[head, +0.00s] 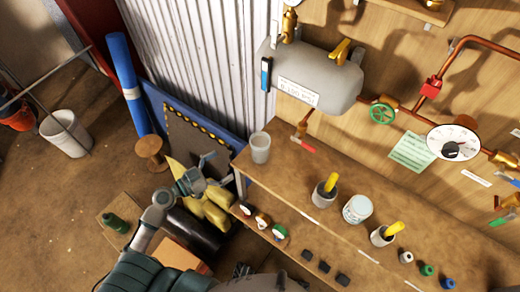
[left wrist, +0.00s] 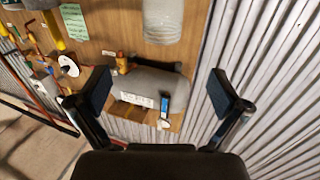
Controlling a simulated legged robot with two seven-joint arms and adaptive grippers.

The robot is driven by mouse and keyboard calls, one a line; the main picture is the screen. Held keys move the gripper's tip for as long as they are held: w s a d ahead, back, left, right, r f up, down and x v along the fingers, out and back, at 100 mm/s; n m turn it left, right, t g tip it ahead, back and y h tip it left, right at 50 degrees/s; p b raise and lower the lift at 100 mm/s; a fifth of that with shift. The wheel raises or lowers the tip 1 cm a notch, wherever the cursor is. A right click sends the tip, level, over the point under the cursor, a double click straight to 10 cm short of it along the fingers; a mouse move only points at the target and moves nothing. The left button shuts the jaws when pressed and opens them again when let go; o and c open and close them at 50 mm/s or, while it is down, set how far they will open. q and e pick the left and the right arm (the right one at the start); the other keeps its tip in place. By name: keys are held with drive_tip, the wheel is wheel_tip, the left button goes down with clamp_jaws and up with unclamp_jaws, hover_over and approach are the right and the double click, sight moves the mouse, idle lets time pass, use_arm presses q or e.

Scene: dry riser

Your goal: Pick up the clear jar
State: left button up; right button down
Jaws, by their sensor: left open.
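The clear jar (head: 260,147) stands upright at the left end of the wooden bench shelf, a pale, see-through cylinder. My left gripper (head: 213,169) is open and empty, to the left of the jar and a little lower in the head view, apart from it. In the left wrist view the jar (left wrist: 163,20) shows at the top edge, partly cut off, above the space between the open fingers of my left gripper (left wrist: 161,92). Nothing is between the fingers. My right gripper is not in view.
Along the shelf stand a grey cup with a yellow handle (head: 325,190), a white tub (head: 357,208) and a second such cup (head: 383,234). A grey tank (head: 318,80) hangs on the wall behind the jar. Yellow bags (head: 218,215) lie below my gripper.

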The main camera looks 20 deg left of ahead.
use_arm(q)
drive_tip(key=p+x, duration=0.2)
drive_tip(key=x, duration=0.3)
drive_tip(key=p, duration=0.2)
approach(268, 138)
drive_tip(key=shift+w+a+f, duration=0.15)
drive_tip(key=shift+w+a, duration=0.1)
drive_tip(key=shift+w, duration=0.25)
drive_tip(key=shift+w+d, duration=0.15)
drive_tip(key=shift+d, duration=0.05)
drive_tip(key=shift+w+d, duration=0.15)
drive_tip(key=shift+d, duration=0.2)
drive_tip(key=p+x, duration=0.2)
drive_tip(key=x, duration=0.3)
drive_tip(key=shift+d, duration=0.3)
drive_tip(key=shift+a, duration=0.3)
drive_tip(key=c, duration=1.5)
drive_tip(key=shift+c, duration=0.9)
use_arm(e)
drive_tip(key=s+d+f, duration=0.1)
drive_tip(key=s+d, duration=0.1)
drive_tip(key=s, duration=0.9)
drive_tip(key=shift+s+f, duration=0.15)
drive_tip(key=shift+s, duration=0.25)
use_arm(q)
drive_tip(key=shift+d, duration=0.25)
